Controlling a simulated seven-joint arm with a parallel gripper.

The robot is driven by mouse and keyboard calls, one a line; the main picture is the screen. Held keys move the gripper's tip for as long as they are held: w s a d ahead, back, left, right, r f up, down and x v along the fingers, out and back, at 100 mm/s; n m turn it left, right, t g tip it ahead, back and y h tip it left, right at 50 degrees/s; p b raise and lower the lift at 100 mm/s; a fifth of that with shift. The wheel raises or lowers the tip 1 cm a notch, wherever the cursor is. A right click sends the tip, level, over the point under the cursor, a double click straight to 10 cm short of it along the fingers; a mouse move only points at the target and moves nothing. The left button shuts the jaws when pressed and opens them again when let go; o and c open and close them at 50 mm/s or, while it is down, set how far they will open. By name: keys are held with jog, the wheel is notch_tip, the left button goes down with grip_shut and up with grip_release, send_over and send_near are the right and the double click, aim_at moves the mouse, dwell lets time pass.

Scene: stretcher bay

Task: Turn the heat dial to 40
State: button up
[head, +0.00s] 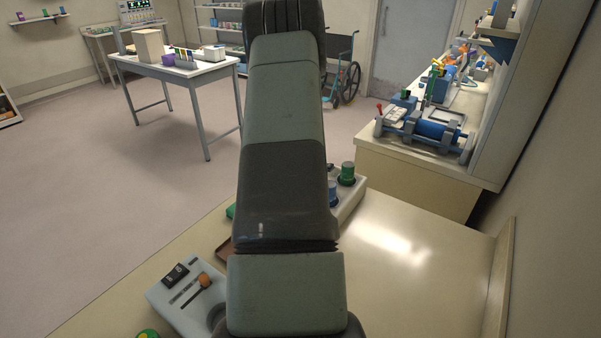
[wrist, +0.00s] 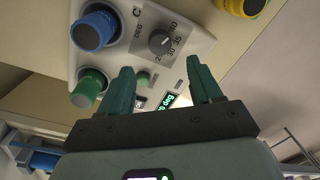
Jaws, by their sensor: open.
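The heat dial (wrist: 160,42) is a dark round knob on a pale control panel (wrist: 194,48) in the wrist view. Numbers 30, 35 and 40 are printed along its right side, with DEG and C to its left. Its pointer is too small to read surely. My gripper (wrist: 160,67) is open, its two teal fingers apart and empty, with the dial just beyond the gap between the tips. In the head view the panel (head: 349,205) shows partly behind my arm; the dial and my gripper are hidden there.
A yellow knob (wrist: 242,5) sits upper right. A grey box (head: 185,300) with an orange-tipped lever stands front left. The bench's right side is clear.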

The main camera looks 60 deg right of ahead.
notch_tip(320, 180, up, 3)
jog(key=shift+f, duration=0.1)
dwell(0.3)
notch_tip(320, 180, down, 11)
jog(key=shift+w+a, duration=0.15)
jog(key=shift+m, duration=0.3)
dwell(0.4)
